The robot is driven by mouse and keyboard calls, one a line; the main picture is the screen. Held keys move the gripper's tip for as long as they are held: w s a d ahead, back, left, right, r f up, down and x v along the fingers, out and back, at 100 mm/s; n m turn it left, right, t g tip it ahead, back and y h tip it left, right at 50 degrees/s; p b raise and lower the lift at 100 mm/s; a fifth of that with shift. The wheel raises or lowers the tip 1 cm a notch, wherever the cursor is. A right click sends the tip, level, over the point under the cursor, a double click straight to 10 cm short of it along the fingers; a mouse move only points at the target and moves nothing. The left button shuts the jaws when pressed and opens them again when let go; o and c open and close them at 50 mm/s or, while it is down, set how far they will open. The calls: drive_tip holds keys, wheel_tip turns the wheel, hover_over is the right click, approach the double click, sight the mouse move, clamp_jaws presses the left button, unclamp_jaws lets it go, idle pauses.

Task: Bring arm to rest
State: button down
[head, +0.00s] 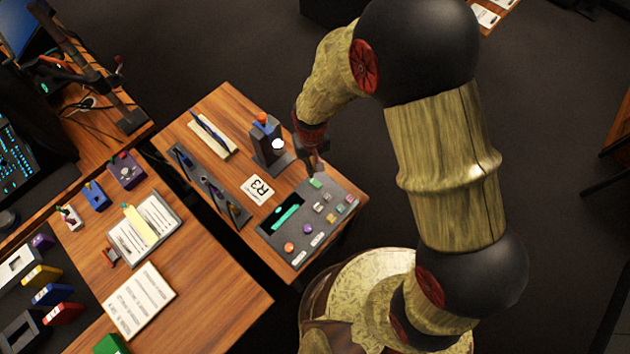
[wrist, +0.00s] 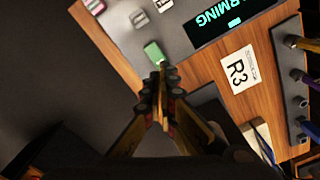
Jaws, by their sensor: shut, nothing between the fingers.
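My gripper (head: 314,163) is shut and empty above the small wooden table, beside the upper end of the grey panel (head: 338,191). In the wrist view my gripper (wrist: 161,68) has its fingertips together, close in the picture to a green button (wrist: 154,51) on the panel. I cannot tell whether they touch it. The green button also shows in the head view (head: 315,183). My arm reaches over from the right, bent at its elbow. The panel has a lit screen (head: 285,217); in the wrist view it shows text ending in "ARMING".
A white R3 card (head: 257,190) lies beside the panel. A dark stand with an orange top (head: 265,130) is close to my gripper. A rack of tools (head: 210,187) lies farther left. A larger desk (head: 190,285) holds clipboards and coloured boxes.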

idle(0.3)
drive_tip(key=s+d+g, duration=0.1)
drive_tip(key=s+d, duration=0.1)
drive_tip(key=s, duration=0.2)
drive_tip(key=s+d+r+m+t, duration=0.1)
drive_tip(key=s+d+r+t, duration=0.1)
drive_tip(key=d+r, duration=0.4)
drive_tip(key=s+d+r+m+t+b, duration=0.1)
drive_tip(key=s+d+r, duration=0.3)
drive_tip(key=r, duration=1.2)
drive_tip(key=s+d+r+m+t+b, duration=0.1)
drive_tip(key=s+d+r+t, duration=0.2)
drive_tip(key=d+r, duration=0.6)
wheel_tip(320, 180, up, 2)
drive_tip(key=shift+s+r+m+t, duration=0.2)
drive_tip(key=shift+s+m+t, duration=0.1)
